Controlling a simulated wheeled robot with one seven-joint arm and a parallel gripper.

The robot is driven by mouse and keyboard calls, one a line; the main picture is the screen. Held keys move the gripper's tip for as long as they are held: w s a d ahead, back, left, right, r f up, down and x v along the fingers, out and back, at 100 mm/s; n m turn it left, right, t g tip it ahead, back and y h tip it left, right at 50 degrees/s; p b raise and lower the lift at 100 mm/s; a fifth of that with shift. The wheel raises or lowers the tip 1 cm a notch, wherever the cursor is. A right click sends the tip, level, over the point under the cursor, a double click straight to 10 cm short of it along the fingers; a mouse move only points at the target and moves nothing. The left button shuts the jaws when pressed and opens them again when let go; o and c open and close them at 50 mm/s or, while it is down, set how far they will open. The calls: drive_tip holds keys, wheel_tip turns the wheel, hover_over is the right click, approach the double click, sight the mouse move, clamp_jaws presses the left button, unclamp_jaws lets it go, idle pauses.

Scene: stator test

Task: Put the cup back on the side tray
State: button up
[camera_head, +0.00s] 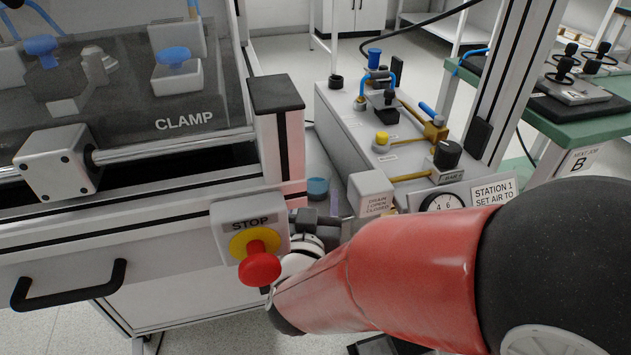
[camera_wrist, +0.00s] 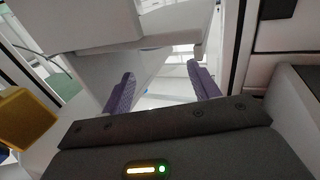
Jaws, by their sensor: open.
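A small blue-topped grey cylinder (camera_head: 317,188), possibly the cup, stands in the gap between the clamp machine and the station box. My gripper (camera_head: 333,205) is low in that gap, just right of the cylinder, partly hidden by my wrist and the STOP box. In the wrist view its purple-faced fingers (camera_wrist: 162,84) are spread apart, with only pale surfaces seen between them. I cannot make out the cup in the wrist view. The side tray cannot be told apart from the pale surfaces in the gap.
The STOP box (camera_head: 249,230) with its red button is close to my wrist on the left. The white station box (camera_head: 345,130) with valves, fittings and a gauge (camera_head: 443,204) stands on the right. A small white drain box (camera_head: 371,193) juts out near my gripper. The gap is narrow.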

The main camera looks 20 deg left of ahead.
drive_tip(key=shift+s+d, duration=0.15)
drive_tip(key=shift+s, duration=0.75)
drive_tip(key=shift+s+d, duration=0.15)
drive_tip(key=shift+s, duration=0.75)
